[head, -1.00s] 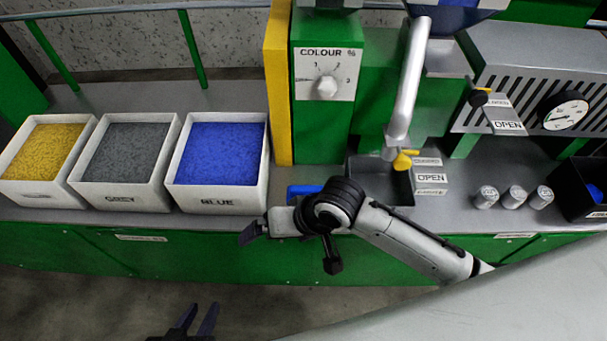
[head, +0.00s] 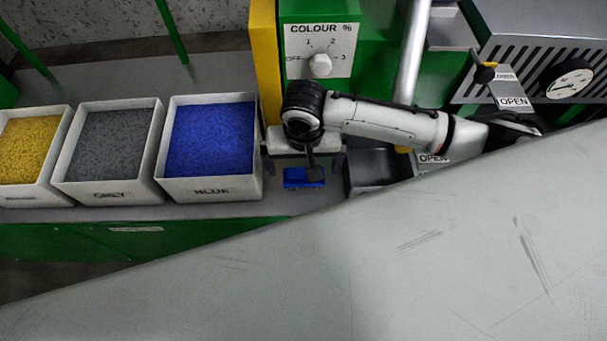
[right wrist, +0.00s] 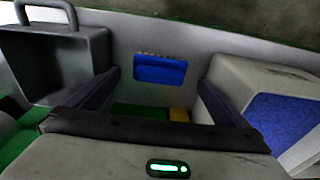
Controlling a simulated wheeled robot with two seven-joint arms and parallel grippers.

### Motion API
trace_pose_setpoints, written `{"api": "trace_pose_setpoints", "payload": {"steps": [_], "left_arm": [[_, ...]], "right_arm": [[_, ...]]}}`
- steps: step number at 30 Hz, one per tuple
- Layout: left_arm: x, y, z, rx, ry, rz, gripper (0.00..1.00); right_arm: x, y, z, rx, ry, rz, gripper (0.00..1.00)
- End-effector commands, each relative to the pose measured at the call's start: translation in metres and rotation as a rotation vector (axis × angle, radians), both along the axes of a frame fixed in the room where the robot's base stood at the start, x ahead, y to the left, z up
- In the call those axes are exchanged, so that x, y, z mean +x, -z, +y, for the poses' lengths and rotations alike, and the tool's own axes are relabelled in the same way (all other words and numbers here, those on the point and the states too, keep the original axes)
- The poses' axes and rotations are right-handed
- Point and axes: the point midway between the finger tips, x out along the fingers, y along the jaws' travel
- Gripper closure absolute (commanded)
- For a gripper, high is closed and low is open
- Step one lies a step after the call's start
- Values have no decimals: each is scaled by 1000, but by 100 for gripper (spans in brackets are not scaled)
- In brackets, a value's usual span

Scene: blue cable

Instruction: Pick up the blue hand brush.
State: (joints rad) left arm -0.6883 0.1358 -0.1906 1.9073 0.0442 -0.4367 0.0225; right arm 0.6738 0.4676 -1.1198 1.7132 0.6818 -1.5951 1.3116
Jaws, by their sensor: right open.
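The blue hand brush (head: 303,177) lies on the grey bench top between the blue pellet bin and a dark metal tray. In the right wrist view the brush (right wrist: 160,70) shows as a blue block with a pale bristle edge, centred ahead between the fingers. My right gripper (head: 305,163) is open and empty over the brush, its fingers to either side. In the right wrist view the fingers of the right gripper (right wrist: 159,80) are wide apart, and no contact with the brush shows. Part of the brush is hidden by the gripper in the head view. My left gripper is out of view.
The white bin of blue pellets (head: 213,188) stands close to the left of the brush. Grey (head: 110,190) and yellow (head: 28,192) pellet bins are further left. The dark metal tray (head: 372,168) is close on the right. A yellow post (head: 263,60) and green dial cabinet (head: 317,90) rise behind.

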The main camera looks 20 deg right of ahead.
Motion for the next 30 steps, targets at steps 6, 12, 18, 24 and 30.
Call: {"api": "trace_pose_setpoints", "payload": {"steps": [6, 12, 18, 24, 30], "left_arm": [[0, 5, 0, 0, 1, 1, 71], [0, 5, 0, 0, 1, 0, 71], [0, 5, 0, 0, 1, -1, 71], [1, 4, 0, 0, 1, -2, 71], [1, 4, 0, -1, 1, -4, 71]], "right_arm": [[5, 34, -3, -2, 1, 1, 0], [6, 41, -3, 0, 0, -1, 0], [6, 41, -3, 0, 0, -1, 12], [6, 40, -3, 0, 0, -1, 46], [6, 40, -3, 0, 0, -2, 46]]}}
